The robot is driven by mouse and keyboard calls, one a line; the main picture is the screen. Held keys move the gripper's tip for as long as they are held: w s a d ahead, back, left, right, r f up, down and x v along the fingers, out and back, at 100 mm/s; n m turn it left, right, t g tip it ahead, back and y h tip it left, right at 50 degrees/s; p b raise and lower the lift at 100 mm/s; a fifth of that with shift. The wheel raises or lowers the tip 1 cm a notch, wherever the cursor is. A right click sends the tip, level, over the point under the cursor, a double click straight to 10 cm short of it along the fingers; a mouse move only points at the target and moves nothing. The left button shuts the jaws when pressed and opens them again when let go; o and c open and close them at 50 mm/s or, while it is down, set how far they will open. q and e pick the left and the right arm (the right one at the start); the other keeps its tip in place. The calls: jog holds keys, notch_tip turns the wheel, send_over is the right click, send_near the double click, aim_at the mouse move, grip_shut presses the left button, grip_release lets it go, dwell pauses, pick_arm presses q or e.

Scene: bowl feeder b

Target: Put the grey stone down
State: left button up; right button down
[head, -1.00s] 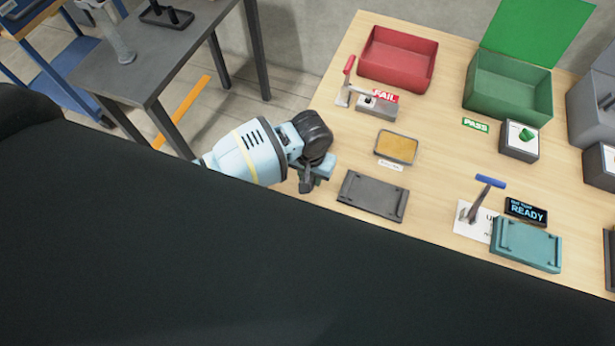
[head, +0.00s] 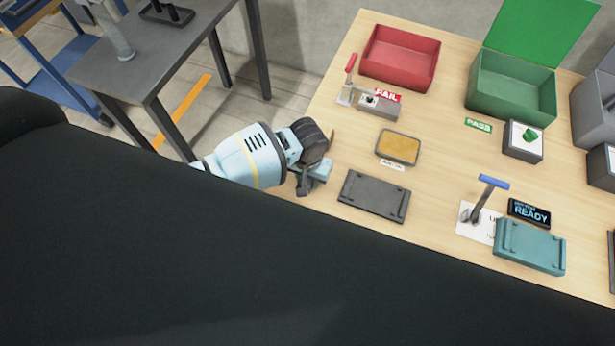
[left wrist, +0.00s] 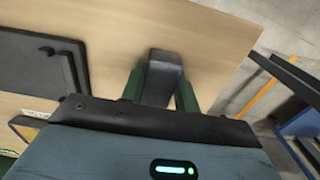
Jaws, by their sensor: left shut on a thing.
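My left gripper (head: 311,180) is over the left edge of the wooden table, left of the dark grey plate, in the head view. In the left wrist view my left gripper (left wrist: 161,88) has its two green fingers shut on the grey stone (left wrist: 166,64), a dark grey block with a rounded top. Wooden tabletop shows behind the stone; I cannot tell whether the stone touches it. In the head view the stone is hard to tell apart from the gripper. My right gripper is in neither view.
A dark grey plate (head: 373,196) lies right of the gripper, with a shallow yellow-filled tray (head: 381,157) behind it.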

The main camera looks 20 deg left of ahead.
pick_arm(q)
jog(key=shift+s+f, duration=0.3)
jog(key=shift+f, duration=0.2)
jog(key=o, duration=1)
jog(key=shift+s+f, duration=0.1)
jog(key=shift+f, duration=0.05)
jog(key=shift+o, duration=0.5)
jog(key=r, duration=0.1)
jog(key=r+p, duration=0.1)
jog(key=r, duration=0.1)
jog(key=w+r, duration=0.1)
jog(key=r, duration=0.1)
notch_tip(320, 180, up, 9)
jog(key=p, duration=0.2)
jog(key=shift+s+f, duration=0.15)
jog(key=shift+f, duration=0.05)
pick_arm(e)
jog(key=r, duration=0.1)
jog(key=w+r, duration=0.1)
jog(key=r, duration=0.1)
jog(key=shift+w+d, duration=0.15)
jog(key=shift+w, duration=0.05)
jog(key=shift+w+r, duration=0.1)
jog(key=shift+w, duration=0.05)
